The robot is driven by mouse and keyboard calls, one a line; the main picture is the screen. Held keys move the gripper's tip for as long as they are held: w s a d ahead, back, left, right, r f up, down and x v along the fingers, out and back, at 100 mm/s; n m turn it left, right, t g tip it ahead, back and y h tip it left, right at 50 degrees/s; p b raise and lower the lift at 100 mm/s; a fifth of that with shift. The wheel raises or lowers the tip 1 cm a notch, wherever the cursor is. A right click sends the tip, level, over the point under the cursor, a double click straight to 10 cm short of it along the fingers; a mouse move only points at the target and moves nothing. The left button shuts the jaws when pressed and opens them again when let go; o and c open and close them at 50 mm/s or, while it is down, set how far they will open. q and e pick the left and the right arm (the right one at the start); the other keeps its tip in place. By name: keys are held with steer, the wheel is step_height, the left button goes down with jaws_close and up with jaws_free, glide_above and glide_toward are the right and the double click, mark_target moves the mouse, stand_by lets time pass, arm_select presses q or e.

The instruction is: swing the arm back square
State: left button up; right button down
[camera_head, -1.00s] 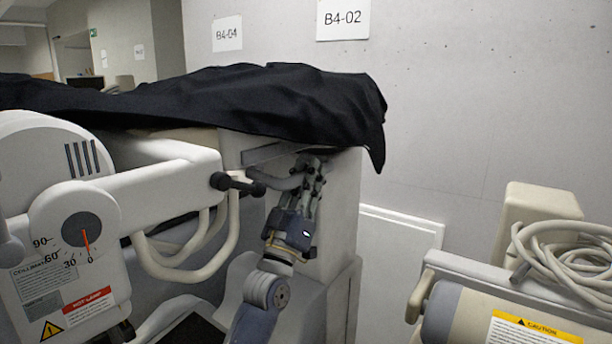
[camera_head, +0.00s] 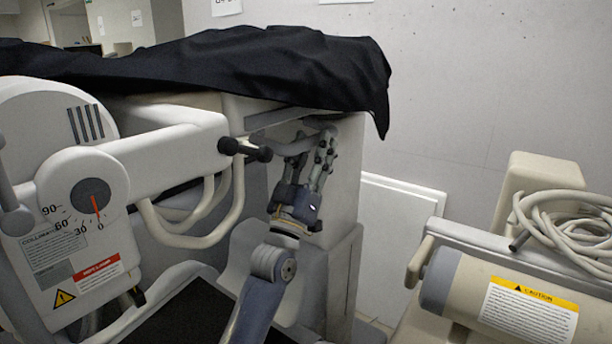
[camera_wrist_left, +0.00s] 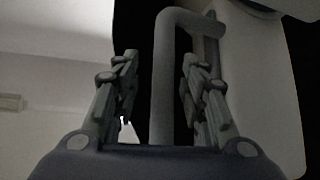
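The white machine arm (camera_head: 165,150) runs across the left of the head view. Its grey dial (camera_head: 98,196) has a red pointer close to the 0 mark. A short black-ended bar (camera_head: 245,150) sticks out at the arm's right end. My left gripper (camera_head: 316,152) reaches up to a pale curved handle under the black cover. In the left wrist view my left gripper (camera_wrist_left: 160,85) is open, with the bent handle (camera_wrist_left: 165,75) standing between its fingers. Whether a finger touches the handle I cannot tell. My right gripper is out of view.
A black cover (camera_head: 250,75) drapes over the machine's top and hangs at its right. A second cart with a cylinder (camera_head: 500,295) and coiled hose (camera_head: 570,230) stands at the right. A grey wall (camera_head: 480,90) closes the back. Pale looped tubes (camera_head: 205,215) hang below the arm.

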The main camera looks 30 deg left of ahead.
arm_select(q)
steer(key=v, duration=1)
steer(key=shift+d+f, duration=0.15)
steer(key=shift+d, duration=0.1)
steer(key=shift+w, duration=0.1)
